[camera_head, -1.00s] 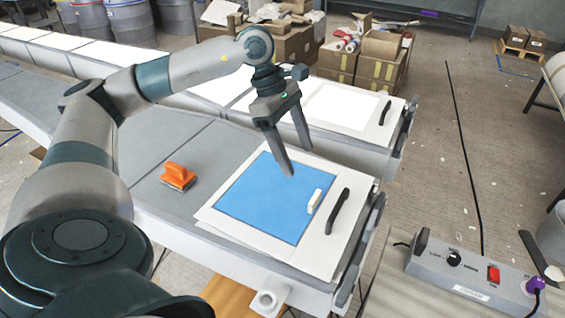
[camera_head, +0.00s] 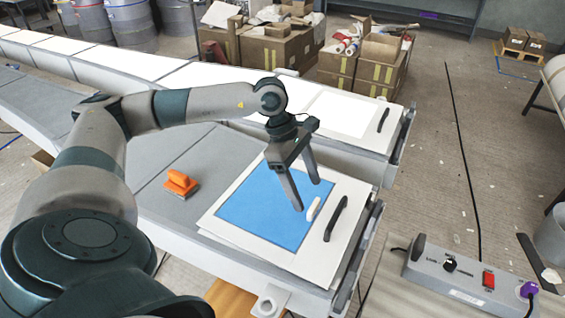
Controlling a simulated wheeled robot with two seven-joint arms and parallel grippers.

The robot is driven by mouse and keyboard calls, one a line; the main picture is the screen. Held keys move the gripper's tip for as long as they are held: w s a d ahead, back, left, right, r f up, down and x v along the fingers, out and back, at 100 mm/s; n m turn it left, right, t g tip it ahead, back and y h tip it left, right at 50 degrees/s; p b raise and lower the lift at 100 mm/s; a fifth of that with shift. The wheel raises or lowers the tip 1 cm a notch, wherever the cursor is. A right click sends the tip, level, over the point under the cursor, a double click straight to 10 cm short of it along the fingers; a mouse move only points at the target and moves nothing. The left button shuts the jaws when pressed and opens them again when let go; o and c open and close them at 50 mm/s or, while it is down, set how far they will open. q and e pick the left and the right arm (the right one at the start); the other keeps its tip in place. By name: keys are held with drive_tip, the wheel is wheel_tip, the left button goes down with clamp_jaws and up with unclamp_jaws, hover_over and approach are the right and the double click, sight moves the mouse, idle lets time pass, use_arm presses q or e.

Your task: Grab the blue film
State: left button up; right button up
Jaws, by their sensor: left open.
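The blue film (camera_head: 262,213) is a flat blue sheet on a white board (camera_head: 233,241) at the end of the near grey table. A small white block (camera_head: 313,209) lies at the film's right edge. My left gripper (camera_head: 307,196) is open and empty. Its fingers point down over the right part of the film, with the fingertips close to the white block. I cannot tell whether they touch anything. The gripper hides part of the film's upper right. My right gripper is not in view.
A black handle (camera_head: 335,218) is on the board's right side. A second table with a white sheet (camera_head: 340,114) is behind. A grey control box (camera_head: 465,275) is at the lower right. Cardboard boxes (camera_head: 275,45) stand at the back.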

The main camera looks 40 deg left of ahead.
sight(312, 205)
use_arm(q)
drive_tip(key=shift+d+f+p, duration=0.3)
drive_tip(key=shift+f+p, duration=0.25)
drive_tip(key=shift+p, duration=0.15)
drive_tip(key=shift+p+x, duration=0.6)
drive_tip(key=shift+x, duration=0.4)
drive_tip(key=shift+w+d+f, duration=0.1)
drive_tip(key=shift+d+f, duration=0.05)
drive_tip(key=shift+f, duration=0.6)
drive_tip(key=c, duration=1.1)
